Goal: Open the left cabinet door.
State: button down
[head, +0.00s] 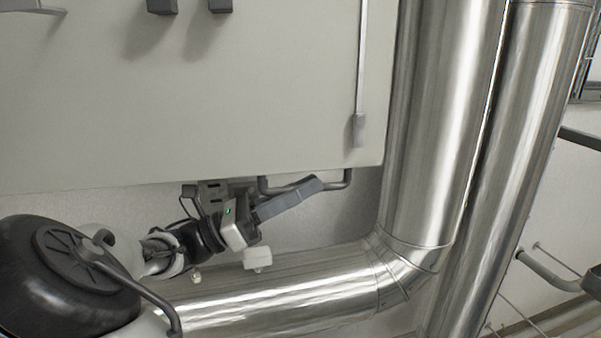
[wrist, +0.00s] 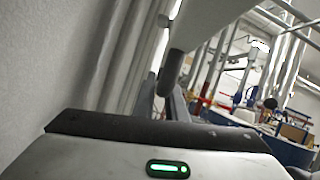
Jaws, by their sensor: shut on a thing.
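A large pale grey cabinet panel (head: 200,100) fills the upper left of the head view. A dark bar handle (head: 346,180) shows just below the panel's lower edge. My gripper (head: 308,188) reaches up and right to this handle and is shut on it; its fingers partly cover the bar. In the wrist view a dark rounded bar (wrist: 172,72), likely the same handle, stands just beyond the gripper body. I cannot tell from these frames how far the door stands open.
Thick shiny metal pipes stand to the right (head: 440,120), and another runs beneath my arm (head: 290,290), close to the wrist. A thin vertical rod (head: 361,60) runs along the panel's right side. A room with pipework and blue equipment (wrist: 240,110) shows in the wrist view.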

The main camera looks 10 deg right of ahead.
jog(key=c, duration=1.8)
grip_release()
jog(key=w+v, duration=0.1)
jog(key=v, duration=1.6)
jog(key=shift+s+a+p, duration=0.25)
jog(key=shift+s+p, duration=0.05)
jog(key=shift+s, duration=0.2)
jog(key=shift+f, duration=0.1)
